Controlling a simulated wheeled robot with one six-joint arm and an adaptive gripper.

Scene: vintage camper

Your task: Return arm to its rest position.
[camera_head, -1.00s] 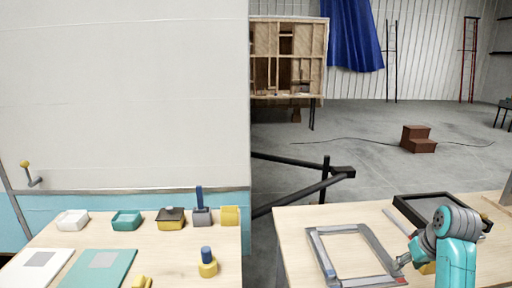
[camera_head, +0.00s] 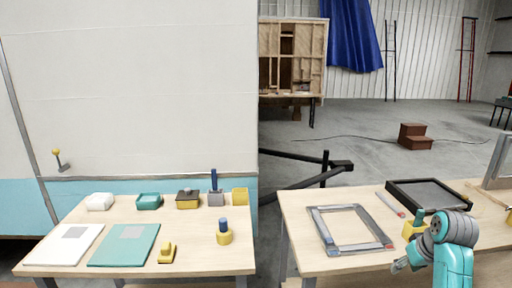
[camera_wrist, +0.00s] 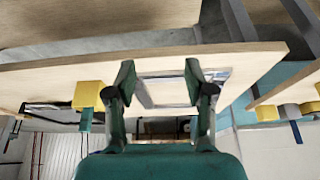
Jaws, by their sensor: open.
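My teal arm (camera_head: 455,250) is at the lower right of the head view, folded in front of the right-hand table (camera_head: 295,225). My gripper (camera_head: 400,265) is small there, near the table's front edge and below the grey rectangular frame (camera_head: 323,232). In the wrist view my gripper (camera_wrist: 160,78) has its two dark green fingers wide apart with nothing between them. The grey frame (camera_wrist: 150,92) lies on the table beyond the fingertips, apart from them. A yellow block with a teal part (camera_wrist: 88,95) shows left of the fingers.
A black tray (camera_head: 400,192) and a grey bar with a red end (camera_head: 388,204) lie behind the frame. The left-hand table (camera_head: 200,256) holds boards, small boxes and yellow pieces. Black rails (camera_head: 300,161) stand in the gap between tables. Brown steps (camera_head: 412,137) sit on open floor.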

